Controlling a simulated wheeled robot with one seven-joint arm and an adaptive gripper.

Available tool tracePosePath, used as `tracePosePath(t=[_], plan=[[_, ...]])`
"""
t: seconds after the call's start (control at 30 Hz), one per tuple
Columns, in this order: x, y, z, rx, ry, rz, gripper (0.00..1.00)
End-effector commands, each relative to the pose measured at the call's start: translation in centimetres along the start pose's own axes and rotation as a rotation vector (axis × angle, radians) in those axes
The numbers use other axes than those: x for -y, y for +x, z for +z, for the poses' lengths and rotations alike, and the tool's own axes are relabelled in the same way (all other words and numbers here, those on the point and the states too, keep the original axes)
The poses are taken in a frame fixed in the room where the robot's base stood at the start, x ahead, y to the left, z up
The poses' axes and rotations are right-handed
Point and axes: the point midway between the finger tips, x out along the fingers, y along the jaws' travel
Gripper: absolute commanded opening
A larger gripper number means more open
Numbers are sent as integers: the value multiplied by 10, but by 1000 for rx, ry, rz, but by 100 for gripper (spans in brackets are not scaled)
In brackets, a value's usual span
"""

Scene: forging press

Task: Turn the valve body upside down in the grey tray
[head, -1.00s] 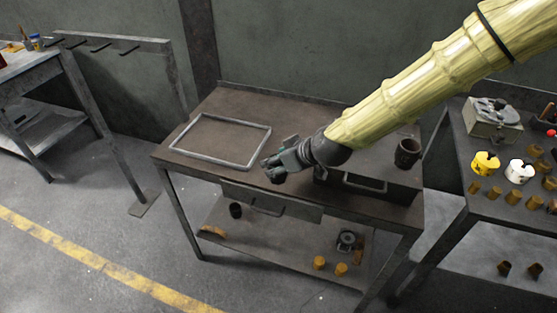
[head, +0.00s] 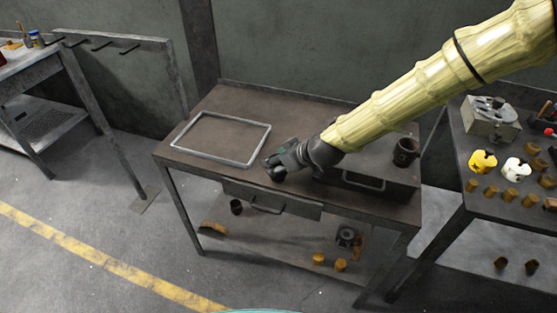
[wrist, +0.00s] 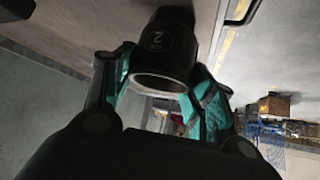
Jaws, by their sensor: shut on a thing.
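The valve body (wrist: 163,45) is a dark cylinder with a "2" on its side and a pale round rim at its near end. It sits between the teal fingers of my gripper (wrist: 160,85) in the wrist view, and the gripper is shut on it. In the head view my gripper (head: 277,166) is near the table's front edge, just right of the grey tray.
A dark cup (head: 406,152) stands at the right of the brown table (head: 300,115). A handled drawer (head: 270,200) hangs under its front. The lower shelf holds several small parts. A side bench at the right carries a yellow part (head: 483,161) and a white part (head: 516,169).

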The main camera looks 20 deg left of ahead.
Motion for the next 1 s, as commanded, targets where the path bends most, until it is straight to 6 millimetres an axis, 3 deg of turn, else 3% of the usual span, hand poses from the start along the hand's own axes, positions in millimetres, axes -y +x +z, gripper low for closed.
tracePosePath(t=[0.23, 0.27, 0.37, 0.8, 1.0], plan=[[0, 3, 2, -1, -1, 0, 18], [0, 2, 2, 0, 0, 0, 61], [0, 2, 2, 0, 0, 0, 77], [0, -3, 0, 0, 0, 0, 77], [0, -25, 0, -1, -1, 1, 77]])
